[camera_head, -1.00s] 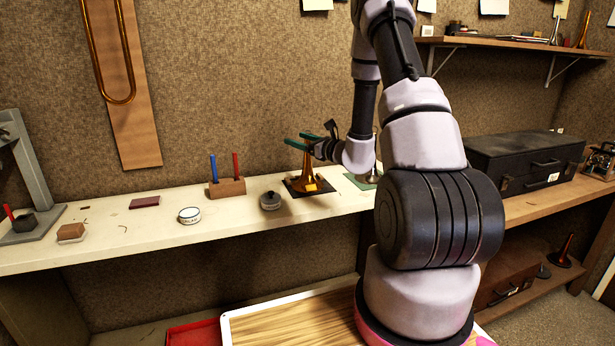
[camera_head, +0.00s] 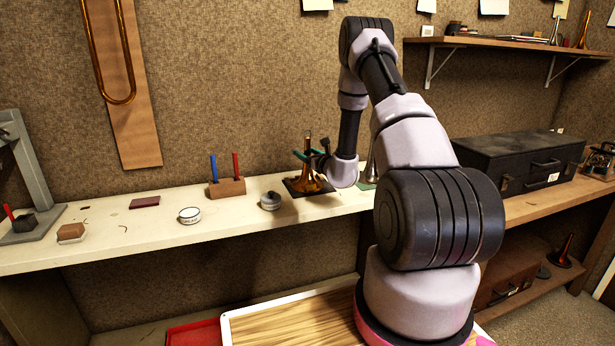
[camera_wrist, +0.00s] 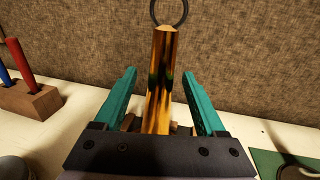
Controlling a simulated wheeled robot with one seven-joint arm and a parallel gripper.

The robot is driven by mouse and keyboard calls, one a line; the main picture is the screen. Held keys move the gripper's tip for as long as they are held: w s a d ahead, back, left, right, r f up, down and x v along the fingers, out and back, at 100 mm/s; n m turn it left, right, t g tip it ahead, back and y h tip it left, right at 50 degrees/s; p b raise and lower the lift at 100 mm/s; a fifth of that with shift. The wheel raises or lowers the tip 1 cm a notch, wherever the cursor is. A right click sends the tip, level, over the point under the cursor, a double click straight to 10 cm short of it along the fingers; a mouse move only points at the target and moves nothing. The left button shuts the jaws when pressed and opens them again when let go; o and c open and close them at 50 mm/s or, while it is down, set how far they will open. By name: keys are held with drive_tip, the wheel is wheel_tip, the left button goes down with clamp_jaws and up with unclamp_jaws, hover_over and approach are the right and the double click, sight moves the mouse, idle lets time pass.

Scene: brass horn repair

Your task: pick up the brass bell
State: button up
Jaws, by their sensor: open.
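My gripper (camera_head: 306,154) is around the bell's stem in the head view. In the wrist view the golden stem (camera_wrist: 162,80) rises between the two teal fingers of my gripper (camera_wrist: 161,97). The fingers are open, with a visible gap on each side of the stem. The bell's flare is hidden behind the gripper body in the wrist view.
A silver bell (camera_head: 371,168) on a green mat stands just right of my gripper. To the left are a round grey tin (camera_head: 270,201), a wooden block with a blue and a red tool (camera_head: 227,188), and a white tin (camera_head: 189,215). The wall is close behind.

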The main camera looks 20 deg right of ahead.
drive_tip(key=shift+w+a, duration=0.25)
drive_tip(key=shift+w, duration=0.75)
clamp_jaws()
idle(0.7)
